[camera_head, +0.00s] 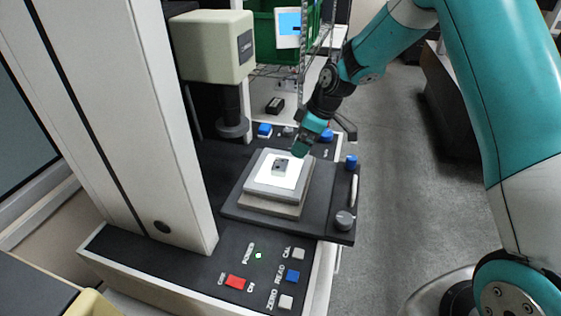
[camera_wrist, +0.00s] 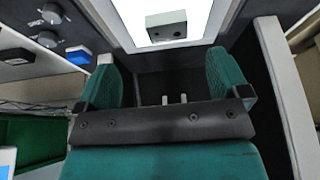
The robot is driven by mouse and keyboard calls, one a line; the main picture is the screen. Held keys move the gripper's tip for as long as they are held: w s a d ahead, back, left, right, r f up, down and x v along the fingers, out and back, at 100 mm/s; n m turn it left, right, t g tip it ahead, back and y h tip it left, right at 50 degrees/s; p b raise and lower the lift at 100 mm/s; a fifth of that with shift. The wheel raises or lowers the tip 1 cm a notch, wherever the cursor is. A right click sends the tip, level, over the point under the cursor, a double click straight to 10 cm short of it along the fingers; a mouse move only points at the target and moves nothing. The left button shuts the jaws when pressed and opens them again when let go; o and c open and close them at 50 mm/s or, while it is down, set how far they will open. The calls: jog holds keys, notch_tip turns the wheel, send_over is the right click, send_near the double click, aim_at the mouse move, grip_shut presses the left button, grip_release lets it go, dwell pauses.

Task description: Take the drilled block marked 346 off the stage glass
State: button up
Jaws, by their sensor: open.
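The drilled block (camera_head: 282,167) is a small grey piece with dark holes, lying on the lit white stage glass (camera_head: 264,180). In the wrist view the block (camera_wrist: 166,26) sits near the top on the bright glass (camera_wrist: 128,12), with two dark holes in its near face. No number can be read on it. My gripper (camera_head: 301,149) is just behind and right of the block in the head view, above the stage's far edge. In the wrist view my gripper (camera_wrist: 165,70) has its two green fingers spread apart with nothing between them. The block lies beyond the fingertips.
A beige measuring head (camera_head: 211,45) with a dark lens tube (camera_head: 232,115) stands left of the stage. Several knobs, including a front one (camera_head: 344,220), line the dark stage plate. The front panel has a red switch (camera_head: 235,282). A wire shelf with a green bin (camera_head: 265,40) stands behind.

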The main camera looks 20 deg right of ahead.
aim_at(286, 165)
jog(key=p+x, duration=0.1)
jog(key=x, duration=0.2)
jog(key=shift+a+f, duration=0.2)
jog(key=shift+f, duration=0.1)
jog(key=shift+s+a+p+x, duration=0.15)
jog(key=shift+p+x, duration=0.75)
jog(key=shift+x, duration=0.5)
jog(key=shift+s+a+p+x, duration=0.1)
jog(key=shift+p+x, duration=0.75)
jog(key=shift+x, duration=0.55)
jog(key=shift+w+r, duration=0.1)
jog(key=c, duration=1.1)
jog(key=shift+o, duration=0.2)
